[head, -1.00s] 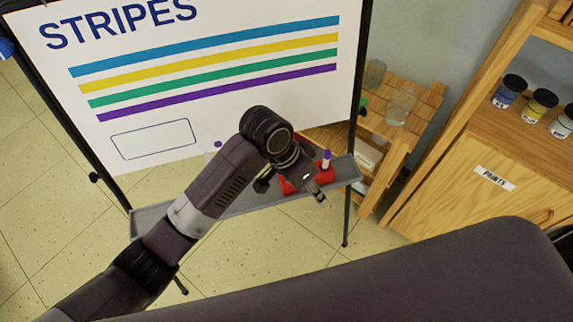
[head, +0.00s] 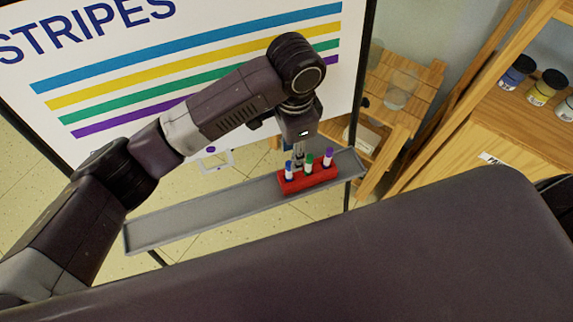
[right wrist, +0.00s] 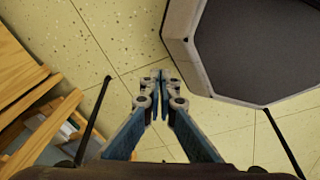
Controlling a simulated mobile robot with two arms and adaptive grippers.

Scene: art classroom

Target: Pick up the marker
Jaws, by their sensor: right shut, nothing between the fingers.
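Three white-bodied markers stand upright in a red holder (head: 310,182) on the easel's grey tray: one with a blue cap (head: 289,170), one with a green cap (head: 309,161), one with a purple cap (head: 328,157). My left gripper (head: 299,156) points down just behind the holder, near the blue and green markers. Its fingertips are partly hidden by them, so I cannot tell whether it is open or touches one. My right gripper (right wrist: 160,78) is shut and empty over the floor in the right wrist view; no marker shows there.
The grey tray (head: 205,212) is bare to the left of the holder. The striped whiteboard (head: 100,70) rises behind my left arm. A wooden rack with glass jars (head: 400,90) and a shelf with paint pots (head: 517,72) stand at the right.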

